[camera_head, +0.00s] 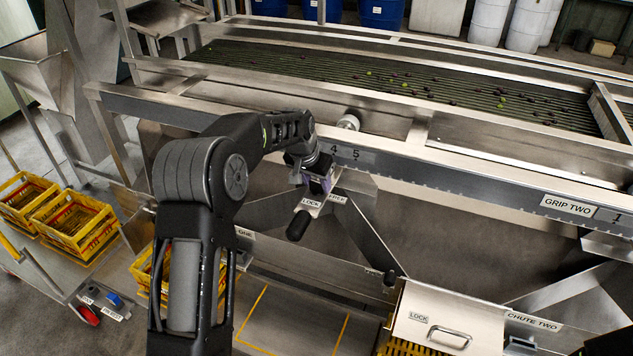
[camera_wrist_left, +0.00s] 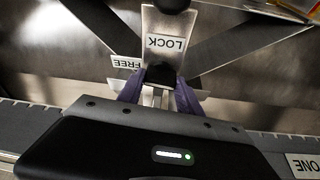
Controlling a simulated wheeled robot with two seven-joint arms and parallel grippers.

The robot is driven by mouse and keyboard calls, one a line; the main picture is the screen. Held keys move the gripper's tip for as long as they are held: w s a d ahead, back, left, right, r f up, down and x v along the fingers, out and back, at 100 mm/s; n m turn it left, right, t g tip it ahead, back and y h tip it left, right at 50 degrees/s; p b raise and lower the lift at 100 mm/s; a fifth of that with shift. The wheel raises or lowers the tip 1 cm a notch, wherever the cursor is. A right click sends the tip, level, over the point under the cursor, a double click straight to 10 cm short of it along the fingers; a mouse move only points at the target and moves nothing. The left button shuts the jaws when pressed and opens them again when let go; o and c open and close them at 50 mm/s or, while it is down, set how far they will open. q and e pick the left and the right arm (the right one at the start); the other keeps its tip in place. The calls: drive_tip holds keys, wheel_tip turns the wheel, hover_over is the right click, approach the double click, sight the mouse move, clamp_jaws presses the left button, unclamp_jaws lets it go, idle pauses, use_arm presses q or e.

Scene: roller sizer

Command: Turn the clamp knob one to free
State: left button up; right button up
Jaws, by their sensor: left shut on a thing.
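My left gripper (camera_head: 318,182) reaches down the front of the machine, just under the upper rail. In the left wrist view its two purple fingers (camera_wrist_left: 158,98) are shut on a small dark knob (camera_wrist_left: 160,75), the clamp knob. In the head view the gripper hides this knob. A LOCK label (camera_wrist_left: 166,43) sits on the metal plate beside the knob, and a FREE label (camera_wrist_left: 127,62) is off to one side. Both labels also show in the head view, LOCK (camera_head: 311,203) left of FREE (camera_head: 337,198). My right gripper is not in view.
A black handle (camera_head: 298,226) hangs below the LOCK label. A chute cover (camera_head: 440,318) with a handle stands lower right. Yellow crates (camera_head: 75,224) stand at left.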

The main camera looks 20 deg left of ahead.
use_arm(q)
drive_tip(key=c, duration=0.5)
drive_tip(key=shift+n+y, duration=0.3)
drive_tip(key=shift+n, duration=0.4)
drive_tip(key=o, duration=1.4)
drive_tip(key=shift+b+v, duration=0.8)
drive_tip(key=shift+v, duration=3.1)
